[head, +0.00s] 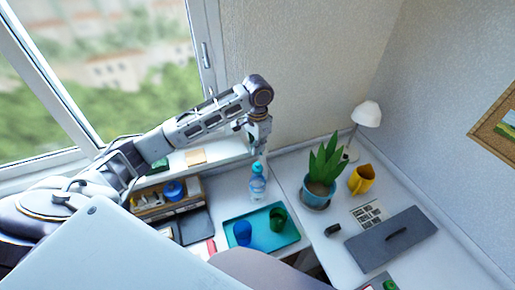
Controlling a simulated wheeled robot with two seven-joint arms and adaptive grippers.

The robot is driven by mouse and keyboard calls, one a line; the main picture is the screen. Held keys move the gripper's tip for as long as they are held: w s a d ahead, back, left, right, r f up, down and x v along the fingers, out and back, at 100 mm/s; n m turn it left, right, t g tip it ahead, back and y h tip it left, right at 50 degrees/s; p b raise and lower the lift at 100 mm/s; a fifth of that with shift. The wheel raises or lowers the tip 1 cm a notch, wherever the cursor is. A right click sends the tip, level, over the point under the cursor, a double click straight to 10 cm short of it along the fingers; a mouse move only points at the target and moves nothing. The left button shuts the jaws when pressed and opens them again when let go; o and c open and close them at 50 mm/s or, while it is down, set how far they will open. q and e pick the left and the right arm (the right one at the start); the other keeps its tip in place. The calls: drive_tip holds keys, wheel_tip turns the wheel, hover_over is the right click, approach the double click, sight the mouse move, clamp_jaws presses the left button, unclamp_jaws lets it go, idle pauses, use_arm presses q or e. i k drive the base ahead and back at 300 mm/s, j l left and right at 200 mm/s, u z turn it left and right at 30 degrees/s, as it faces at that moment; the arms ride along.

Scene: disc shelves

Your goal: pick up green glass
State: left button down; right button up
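The green glass (278,219) stands on the right part of a teal tray (262,246) on the table. A blue glass (242,232) stands to its left on the same tray. My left gripper (260,152) hangs pointing down from the raised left arm, up and to the left of the green glass in the head view. It appears just above a clear blue bottle (257,184); whether they touch is unclear. The fingers are too small to tell open from shut. My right gripper is out of view.
A potted plant (322,172), yellow mug (362,179), white lamp (366,114) and dark grey case (391,238) stand to the right. A wooden organizer (150,204) with a blue cup (174,190) stands left. The window is behind the arm.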

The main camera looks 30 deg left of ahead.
sight(275, 227)
drive_tip(key=k+l, duration=0.5)
drive_tip(key=k, duration=0.15)
drive_tip(key=k+l, duration=0.5)
drive_tip(key=k, duration=0.2)
